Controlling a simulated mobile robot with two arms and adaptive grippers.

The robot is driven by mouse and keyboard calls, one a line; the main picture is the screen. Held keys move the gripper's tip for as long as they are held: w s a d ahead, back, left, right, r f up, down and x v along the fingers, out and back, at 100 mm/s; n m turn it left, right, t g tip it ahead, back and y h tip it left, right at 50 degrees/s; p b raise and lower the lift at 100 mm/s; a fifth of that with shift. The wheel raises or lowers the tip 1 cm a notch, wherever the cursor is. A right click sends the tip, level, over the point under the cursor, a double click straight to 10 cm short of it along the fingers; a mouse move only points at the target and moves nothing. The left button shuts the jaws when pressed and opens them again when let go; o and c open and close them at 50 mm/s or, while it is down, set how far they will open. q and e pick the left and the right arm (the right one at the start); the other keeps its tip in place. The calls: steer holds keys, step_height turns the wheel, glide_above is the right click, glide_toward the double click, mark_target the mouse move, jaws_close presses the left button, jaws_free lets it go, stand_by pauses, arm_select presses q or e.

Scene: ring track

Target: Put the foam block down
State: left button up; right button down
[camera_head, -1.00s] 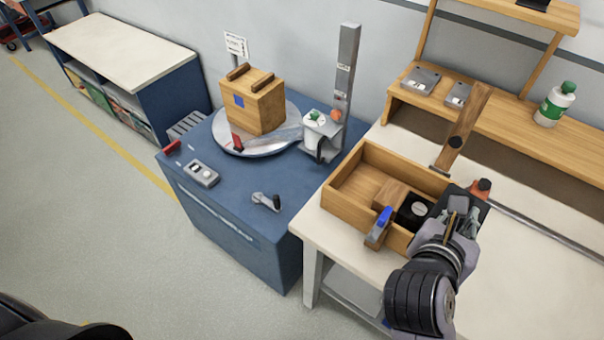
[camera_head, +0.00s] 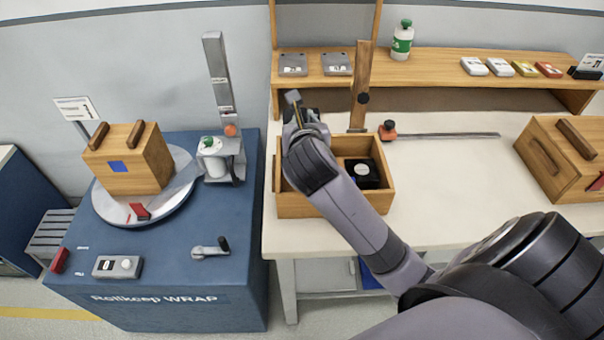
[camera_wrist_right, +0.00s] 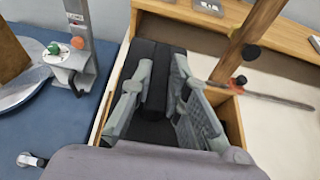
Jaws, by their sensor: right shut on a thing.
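In the head view my right gripper (camera_head: 296,112) is over the back left part of an open wooden tray (camera_head: 345,205) on the white bench. In the right wrist view its two grey fingers (camera_wrist_right: 164,105) are closed on the sides of a dark block (camera_wrist_right: 157,75), which I take to be the foam block. The block is mostly hidden by the hand in the head view. Whether it touches the tray floor I cannot tell. A black item with a pale disc (camera_head: 362,173) lies in the tray's right part. My left gripper is not in view.
A wooden box (camera_head: 550,165) is at the right. A blue wrapping machine (camera_head: 170,280) stands left, bearing a turntable with a crate (camera_head: 130,165).

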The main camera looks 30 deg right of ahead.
steer(key=shift+a+f+b, duration=0.1)
steer(key=shift+f+b, duration=0.8)
steer(key=shift+f, duration=6.35)
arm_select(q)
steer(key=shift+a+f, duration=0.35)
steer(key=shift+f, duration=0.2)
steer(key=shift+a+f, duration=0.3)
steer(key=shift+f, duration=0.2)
arm_select(e)
steer(key=c, duration=1.5)
jaws_free()
steer(key=shift+f, duration=0.1)
steer(key=shift+c, duration=0.2)
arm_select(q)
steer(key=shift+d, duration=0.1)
arm_select(e)
steer(key=shift+a, duration=0.1)
steer(key=v, duration=1.2)
